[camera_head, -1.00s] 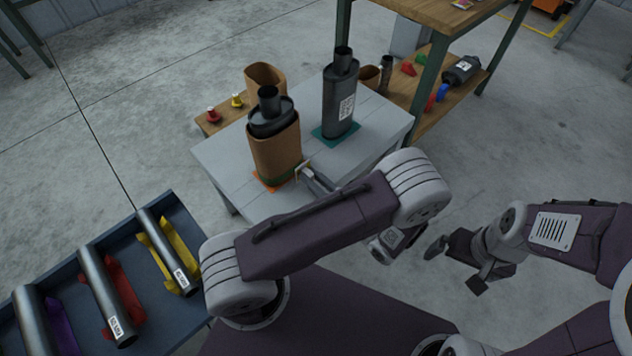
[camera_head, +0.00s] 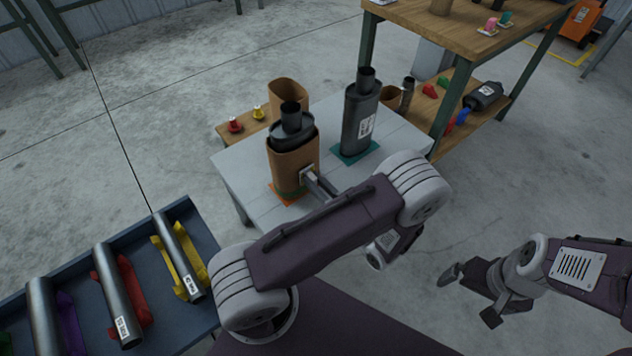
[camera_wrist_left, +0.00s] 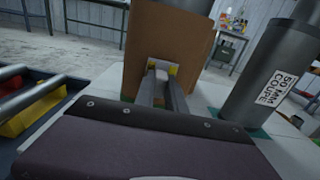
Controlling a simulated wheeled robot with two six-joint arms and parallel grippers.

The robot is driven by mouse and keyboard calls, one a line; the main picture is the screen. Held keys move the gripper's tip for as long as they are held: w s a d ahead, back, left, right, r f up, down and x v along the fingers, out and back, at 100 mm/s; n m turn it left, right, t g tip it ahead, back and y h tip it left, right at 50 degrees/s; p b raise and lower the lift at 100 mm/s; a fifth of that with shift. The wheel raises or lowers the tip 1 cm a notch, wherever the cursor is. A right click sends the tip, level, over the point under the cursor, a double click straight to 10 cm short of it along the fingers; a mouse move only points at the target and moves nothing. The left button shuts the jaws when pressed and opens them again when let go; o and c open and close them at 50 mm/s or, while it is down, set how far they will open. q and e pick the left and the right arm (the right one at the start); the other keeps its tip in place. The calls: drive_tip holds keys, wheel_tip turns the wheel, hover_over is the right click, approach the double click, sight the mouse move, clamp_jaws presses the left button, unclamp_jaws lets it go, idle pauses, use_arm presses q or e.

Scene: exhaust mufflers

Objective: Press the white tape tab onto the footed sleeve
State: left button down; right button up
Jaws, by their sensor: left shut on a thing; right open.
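The footed sleeve (camera_head: 287,167) is a brown cardboard sleeve around a dark muffler (camera_head: 291,128), upright on an orange mat (camera_head: 283,195), with a green part near its bottom. My left gripper (camera_head: 310,181) is shut on the small white tape tab (camera_head: 306,174) at the sleeve's right side. In the left wrist view the fingers (camera_wrist_left: 160,78) point straight at the sleeve face (camera_wrist_left: 165,42). Pale and yellow bits of the tab show around their tips, and it appears to touch the cardboard. The fingers hide most of the tab. My right gripper (camera_head: 470,295) is open and empty, off the table.
A second muffler (camera_head: 359,120) with a label stands on a teal mat (camera_head: 357,150) close to the right. An empty cardboard sleeve (camera_head: 289,94) stands behind. A blue tray (camera_head: 187,216) with several tubes lies front left. A wooden bench (camera_head: 470,35) stands back right.

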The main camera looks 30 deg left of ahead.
use_arm(q)
drive_tip(key=shift+w+a, duration=0.25)
drive_tip(key=shift+a, duration=0.35)
idle(0.7)
drive_tip(key=shift+s+d+p, duration=0.2)
drive_tip(key=shift+d+p, duration=0.15)
drive_tip(key=shift+d, duration=0.15)
drive_tip(key=shift+w+a, duration=0.25)
drive_tip(key=shift+a, duration=0.25)
idle(0.6)
drive_tip(key=shift+p+v, duration=0.55)
drive_tip(key=shift+v, duration=2.95)
